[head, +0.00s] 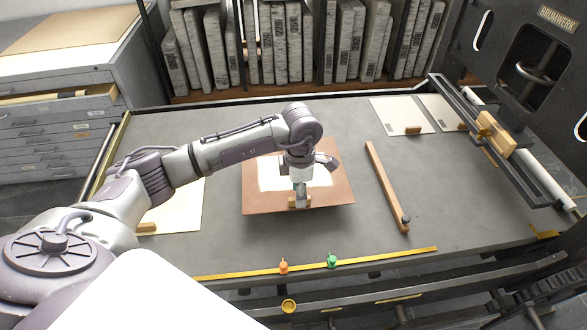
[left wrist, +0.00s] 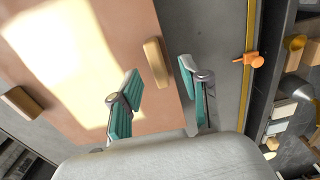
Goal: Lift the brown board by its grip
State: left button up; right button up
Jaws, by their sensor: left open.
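The brown board (head: 335,196) lies on the grey table, with a bright pale patch on its top. Its small wooden grip (head: 292,203) is at the near edge, partly covered by my left gripper. My left gripper (head: 299,188) reaches down over the near part of the board. In the left wrist view the grip (left wrist: 156,62) lies ahead, between the lines of the two spread teal fingers (left wrist: 162,88). The fingers are open and empty, and I cannot tell how high they are above the board. My right gripper is out of view.
A wooden bar (head: 385,185) lies right of the board. Pale sheets (head: 398,113) with blocks lie at the back right, another (head: 186,210) at left under my arm. Orange (head: 283,267) and green (head: 332,261) pegs stand on the yellow front strip. Press machinery (head: 500,150) borders the right.

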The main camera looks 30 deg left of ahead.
pick_arm(q)
jog(key=f, duration=0.3)
jog(key=shift+w+f, duration=0.2)
jog(key=shift+c, duration=0.2)
grip_shut()
jog(key=shift+r, duration=0.15)
